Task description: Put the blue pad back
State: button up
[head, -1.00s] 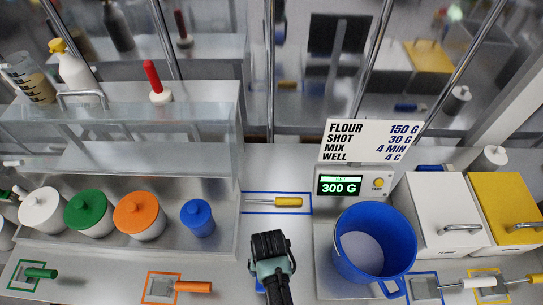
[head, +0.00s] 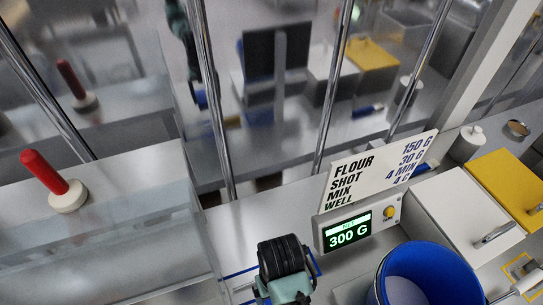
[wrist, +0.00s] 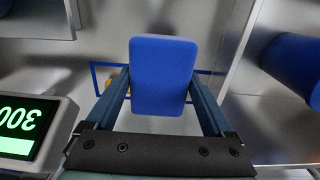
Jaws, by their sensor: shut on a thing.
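The blue pad (wrist: 165,75) is a rounded blue block between the two fingers of my gripper (wrist: 163,95) in the wrist view. My gripper is shut on it. Behind and below the pad is a blue outlined rectangle (wrist: 95,78) on the counter, partly hidden by the pad. A bit of yellow (wrist: 118,82) shows inside the outline. In the head view my gripper (head: 286,285) is seen from above, over the outline (head: 240,273); the pad is hidden there.
The scale display (head: 348,233) reads 300 G, right of my gripper, with a blue bucket (head: 435,265) beyond. A blue canister (wrist: 298,62) stands at the right in the wrist view. A red-handled tool (head: 45,175) stands on the left shelf.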

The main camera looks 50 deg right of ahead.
jog(key=shift+s+a+f, duration=0.1)
jog(key=shift+s+f, duration=0.05)
jog(key=shift+f, duration=0.5)
jog(key=shift+s+f, duration=0.1)
jog(key=shift+f, duration=0.5)
jog(key=shift+w+f, duration=0.1)
jog(key=shift+f, duration=2.25)
jog(key=shift+f, duration=0.15)
jog(key=o, duration=0.9)
notch_tip(320, 180, up, 12)
jog(key=shift+r, duration=0.15)
